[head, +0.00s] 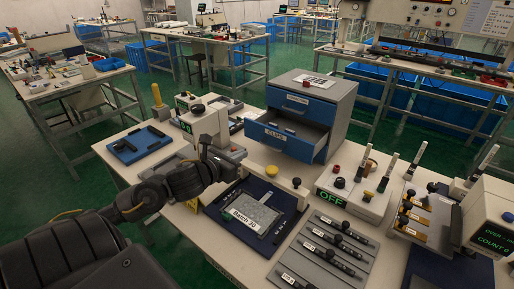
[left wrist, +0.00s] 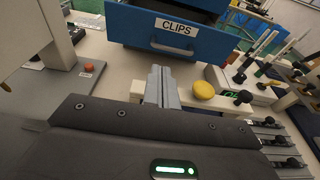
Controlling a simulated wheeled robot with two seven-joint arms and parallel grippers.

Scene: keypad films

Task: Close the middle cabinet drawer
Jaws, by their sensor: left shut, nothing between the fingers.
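The grey cabinet (head: 338,98) with blue drawer fronts stands on the workbench. Its drawer labelled CLIPS (head: 287,144) is pulled out below a shut top drawer (head: 306,105); anything under it is hidden. The CLIPS drawer front (left wrist: 200,37) and its handle (left wrist: 176,48) also show in the left wrist view. My left gripper (head: 238,155) is in front of the drawer, to its left in the head view. Its fingers (left wrist: 161,72) are shut and empty, pointing at the drawer front just below the handle; I cannot tell whether they touch. My right gripper is out of view.
A dark blue mat with a "Batch 30" plate (head: 249,213) lies in front of the cabinet. A grey rack (head: 325,252) is nearer. A white machine (head: 205,122) stands left of the drawer.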

